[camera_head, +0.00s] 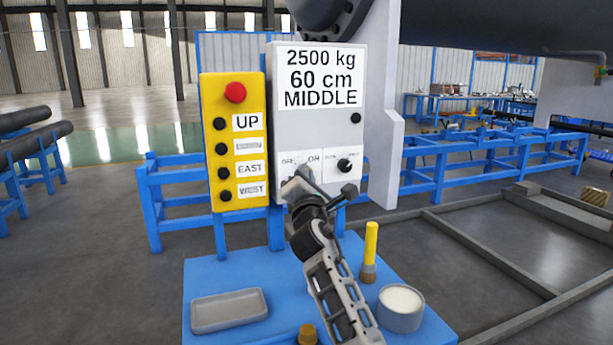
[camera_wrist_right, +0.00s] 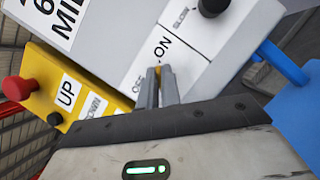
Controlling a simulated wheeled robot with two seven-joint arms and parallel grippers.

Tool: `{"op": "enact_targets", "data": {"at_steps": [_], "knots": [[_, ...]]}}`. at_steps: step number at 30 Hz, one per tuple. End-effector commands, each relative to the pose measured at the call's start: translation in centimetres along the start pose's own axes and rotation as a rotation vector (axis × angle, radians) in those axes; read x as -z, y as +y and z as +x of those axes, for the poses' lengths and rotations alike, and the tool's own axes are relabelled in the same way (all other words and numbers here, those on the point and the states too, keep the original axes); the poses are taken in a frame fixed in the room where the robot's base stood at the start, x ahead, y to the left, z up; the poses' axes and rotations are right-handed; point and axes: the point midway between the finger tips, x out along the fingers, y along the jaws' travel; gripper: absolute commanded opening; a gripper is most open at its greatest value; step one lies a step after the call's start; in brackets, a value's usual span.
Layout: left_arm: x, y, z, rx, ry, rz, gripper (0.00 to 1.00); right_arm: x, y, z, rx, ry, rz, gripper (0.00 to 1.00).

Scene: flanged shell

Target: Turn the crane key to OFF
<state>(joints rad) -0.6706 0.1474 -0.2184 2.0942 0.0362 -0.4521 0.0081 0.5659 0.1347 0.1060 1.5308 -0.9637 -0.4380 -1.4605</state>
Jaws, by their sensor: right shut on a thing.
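The control box (camera_head: 320,120) is grey-white, with a display reading 2500 kg, 60 cm, MIDDLE. Low on its front is a white key switch plate (camera_head: 296,165) labelled OFF at left and ON at right. My right gripper (camera_head: 298,178) reaches up to this plate. In the right wrist view the gripper's fingers (camera_wrist_right: 160,88) are closed together at the plate, between the OFF and ON labels. A small brass-coloured bit of the crane key (camera_wrist_right: 158,70) shows at their tips; the rest is hidden. I cannot tell which label the key points to. My left gripper is not in view.
A yellow pendant panel (camera_head: 237,140) with a red button stands left of the box. A black knob (camera_head: 345,165) sits just right of the key plate. Below, a blue table (camera_head: 250,275) holds a grey tray (camera_head: 229,310), a yellow-handled brush (camera_head: 370,250) and a white-filled cup (camera_head: 401,308).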

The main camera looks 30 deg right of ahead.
Motion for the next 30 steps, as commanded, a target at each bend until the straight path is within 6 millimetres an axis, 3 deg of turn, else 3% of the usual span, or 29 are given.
{"op": "enact_targets", "data": {"at_steps": [11, 30], "knots": [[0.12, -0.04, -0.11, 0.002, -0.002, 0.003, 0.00, 0.01, -0.17, 0.01, -0.081, 0.001, -0.201, 0.00], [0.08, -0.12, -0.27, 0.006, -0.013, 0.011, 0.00, -0.05, -0.33, 0.03, -0.313, 0.003, -0.760, 0.00]]}}
